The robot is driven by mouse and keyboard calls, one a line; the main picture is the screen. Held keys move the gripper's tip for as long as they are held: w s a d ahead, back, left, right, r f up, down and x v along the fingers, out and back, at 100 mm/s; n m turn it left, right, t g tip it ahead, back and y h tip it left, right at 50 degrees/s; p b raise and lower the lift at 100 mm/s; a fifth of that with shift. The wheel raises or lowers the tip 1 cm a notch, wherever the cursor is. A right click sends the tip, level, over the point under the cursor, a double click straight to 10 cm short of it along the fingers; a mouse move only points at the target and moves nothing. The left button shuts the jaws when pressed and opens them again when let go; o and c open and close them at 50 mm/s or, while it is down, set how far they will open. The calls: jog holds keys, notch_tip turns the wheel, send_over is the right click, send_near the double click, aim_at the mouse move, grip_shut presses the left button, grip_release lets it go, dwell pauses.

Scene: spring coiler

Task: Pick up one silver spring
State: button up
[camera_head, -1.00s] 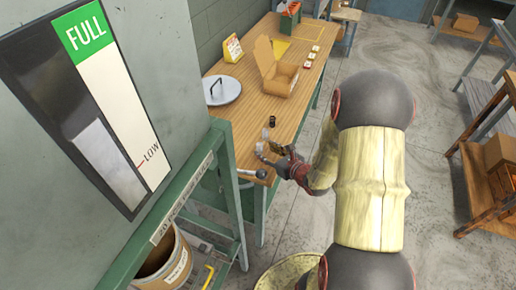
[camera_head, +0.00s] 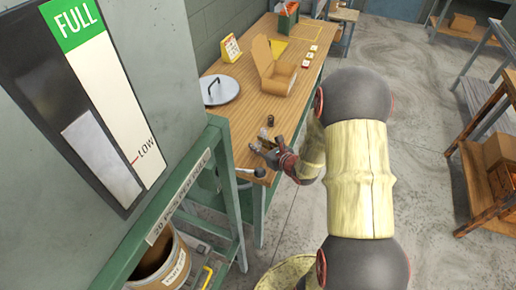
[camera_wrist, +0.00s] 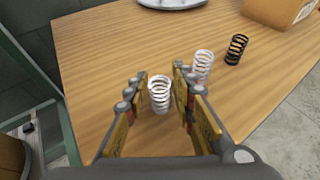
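In the wrist view a silver spring (camera_wrist: 160,95) stands upright on the wooden table, between the two fingers of my gripper (camera_wrist: 158,98). The gripper is open, with a gap on both sides of this spring. A second silver spring (camera_wrist: 202,66) stands just beyond the right finger, partly hidden by it. A black spring (camera_wrist: 236,49) stands farther right. In the head view my gripper (camera_head: 262,146) is low over the near end of the table, and the dark spring (camera_head: 270,121) stands beyond it.
The wooden table (camera_head: 262,100) bears an open cardboard box (camera_head: 280,82) and a round metal lid (camera_head: 220,91) farther back. The table's right edge is close to the gripper.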

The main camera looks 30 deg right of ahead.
grip_shut()
jog(key=shift+r, duration=0.15)
